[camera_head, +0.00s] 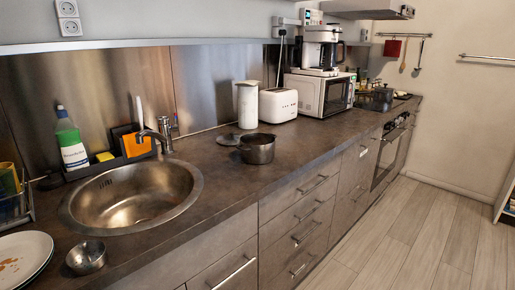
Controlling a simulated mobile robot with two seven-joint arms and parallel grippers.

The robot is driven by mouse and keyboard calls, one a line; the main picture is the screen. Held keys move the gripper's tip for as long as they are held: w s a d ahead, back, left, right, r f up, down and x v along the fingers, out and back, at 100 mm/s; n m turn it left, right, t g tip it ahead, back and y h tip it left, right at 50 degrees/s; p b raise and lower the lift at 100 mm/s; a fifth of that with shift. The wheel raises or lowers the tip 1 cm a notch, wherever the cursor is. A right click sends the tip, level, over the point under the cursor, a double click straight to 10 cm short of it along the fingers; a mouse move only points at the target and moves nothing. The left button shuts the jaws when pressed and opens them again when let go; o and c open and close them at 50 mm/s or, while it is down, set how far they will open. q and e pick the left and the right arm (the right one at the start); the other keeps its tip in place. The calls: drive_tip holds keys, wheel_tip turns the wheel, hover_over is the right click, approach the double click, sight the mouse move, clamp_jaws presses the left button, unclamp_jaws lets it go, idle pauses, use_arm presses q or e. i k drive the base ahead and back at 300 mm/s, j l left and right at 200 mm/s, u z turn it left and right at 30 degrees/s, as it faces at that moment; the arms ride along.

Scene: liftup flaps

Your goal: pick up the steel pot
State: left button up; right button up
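A dark steel pot (258,149) stands upright on the grey counter, to the right of the sink and near the counter's front edge. A handle sticks out from it to the left, with a dark round lid or dish (229,139) beside it. A second, smaller steel bowl-like pot (86,257) sits at the lower left, between the plates and the sink. Neither of my grippers shows in the head view.
The round sink (185,207) with its tap (164,135) lies left of the pot. A white pitcher (247,104), a toaster (278,105) and a microwave (320,94) stand behind it. Plates (22,258) lie lower left. Drawer handles (314,184) project below the counter; the floor (425,225) is clear.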

sight(256, 148)
drive_tip(key=i+l+u, duration=0.2)
drive_tip(key=i+l, duration=0.65)
drive_tip(key=i+j, duration=0.05)
drive_tip(key=i, duration=0.05)
